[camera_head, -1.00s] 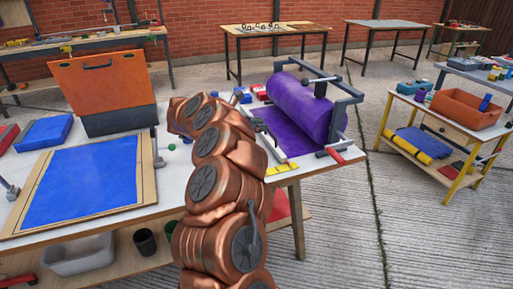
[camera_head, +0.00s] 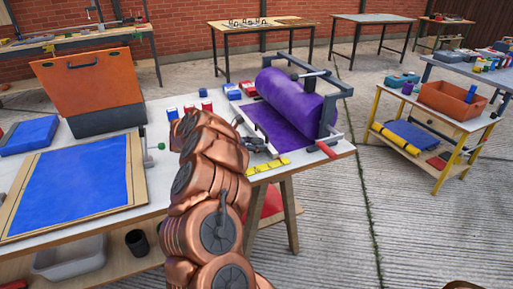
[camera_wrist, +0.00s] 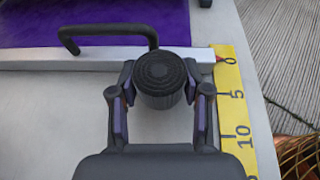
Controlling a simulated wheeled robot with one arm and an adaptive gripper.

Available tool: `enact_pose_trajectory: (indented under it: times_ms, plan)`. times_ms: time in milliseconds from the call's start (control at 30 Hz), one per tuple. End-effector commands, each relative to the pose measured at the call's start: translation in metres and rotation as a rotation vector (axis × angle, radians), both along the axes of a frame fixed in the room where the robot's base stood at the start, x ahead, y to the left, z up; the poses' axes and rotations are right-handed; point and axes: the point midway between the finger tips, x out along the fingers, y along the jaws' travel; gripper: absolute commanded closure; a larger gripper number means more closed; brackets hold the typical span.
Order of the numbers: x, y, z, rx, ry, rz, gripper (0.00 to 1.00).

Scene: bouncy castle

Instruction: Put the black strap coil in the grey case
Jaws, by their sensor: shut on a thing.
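The black strap coil (camera_wrist: 161,72) is a round, ridged black roll in the wrist view. My gripper (camera_wrist: 161,98) is shut on it, with one finger on each side. In the head view my gripper (camera_head: 258,144) is at the worktable's right part, in front of the purple roll; the coil is not clear there. The grey case (camera_head: 108,120) stands at the left back of the same table, well left of my gripper. It has a dark grey base and a raised orange panel with a black handle. Its inside is not visible.
The purple roll (camera_head: 290,100) in its metal frame stands close behind my gripper. A yellow ruler strip (camera_head: 268,165) lies along the table's front edge. A blue panel in a wooden frame (camera_head: 75,190) and a blue box (camera_head: 30,136) lie left. Small boxes (camera_head: 232,91) stand behind my arm.

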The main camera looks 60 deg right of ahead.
Motion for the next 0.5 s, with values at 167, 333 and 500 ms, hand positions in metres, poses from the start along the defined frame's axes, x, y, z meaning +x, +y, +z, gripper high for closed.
enact_pose_trajectory:
  times_ms: [167,333,500]
  plan:
    - [0.000,0.000,-0.014,0.001,0.004,0.001,0.89]
    - [0.000,0.000,-0.014,0.001,0.002,0.001,0.89]
    - [0.000,0.000,-0.016,0.000,0.000,0.001,0.89]
